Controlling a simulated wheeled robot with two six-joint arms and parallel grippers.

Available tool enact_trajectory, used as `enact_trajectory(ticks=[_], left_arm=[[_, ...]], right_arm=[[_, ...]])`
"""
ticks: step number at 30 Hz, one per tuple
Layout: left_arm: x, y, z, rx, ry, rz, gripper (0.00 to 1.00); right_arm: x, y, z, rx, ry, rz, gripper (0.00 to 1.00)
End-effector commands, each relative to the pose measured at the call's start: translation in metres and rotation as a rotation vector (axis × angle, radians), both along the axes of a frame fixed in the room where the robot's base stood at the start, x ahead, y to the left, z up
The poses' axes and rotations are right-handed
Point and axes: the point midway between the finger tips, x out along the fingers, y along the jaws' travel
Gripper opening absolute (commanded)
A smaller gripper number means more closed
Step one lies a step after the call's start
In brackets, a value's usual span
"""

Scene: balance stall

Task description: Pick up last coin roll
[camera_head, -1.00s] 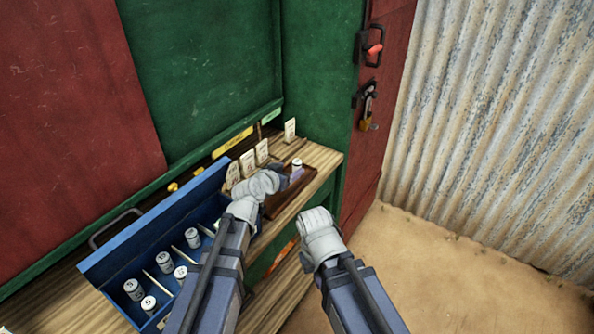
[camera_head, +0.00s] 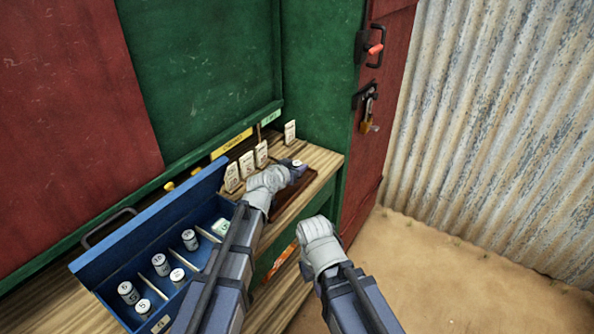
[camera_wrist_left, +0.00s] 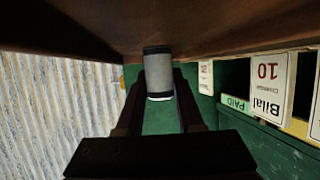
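A coin roll (camera_head: 299,163) with a white top stands upright over the small brown tray (camera_head: 284,207) at the counter's right end. My left gripper (camera_head: 291,174) reaches to this roll from the left. In the left wrist view the roll (camera_wrist_left: 158,75) is grey with dark ends and sits between the two dark fingertips. Whether the fingers press on it is unclear. My right gripper (camera_head: 316,226) hangs in front of the counter, away from any roll; its fingers are hidden behind the wrist.
A blue box (camera_head: 143,238) with dividers holds several coin rolls on the counter to the left. Several upright cards (camera_head: 247,164) line the back of the counter. A green wall (camera_head: 310,90) closes its right end.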

Motion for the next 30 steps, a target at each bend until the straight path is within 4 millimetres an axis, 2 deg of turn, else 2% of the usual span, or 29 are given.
enact_trajectory(ticks=[1,9,25,30], left_arm=[[-0.0001,0.0001,-0.0001,0.0,0.0,0.0,0.29],[-0.0001,0.0001,-0.0001,0.0,0.0,0.0,0.0],[0.0001,0.0002,0.0004,0.0,0.0,0.0,0.0],[0.0001,0.0002,0.0062,0.0,0.0,0.0,0.0]], right_arm=[[0.0,0.0,0.0,0.0,0.0,0.0,0.0],[0.0,0.0,0.0,0.0,0.0,0.0,0.0],[0.0,0.0,0.0003,0.0,0.0,0.0,0.0],[0.0,0.0,0.0061,0.0,0.0,0.0,0.0]])
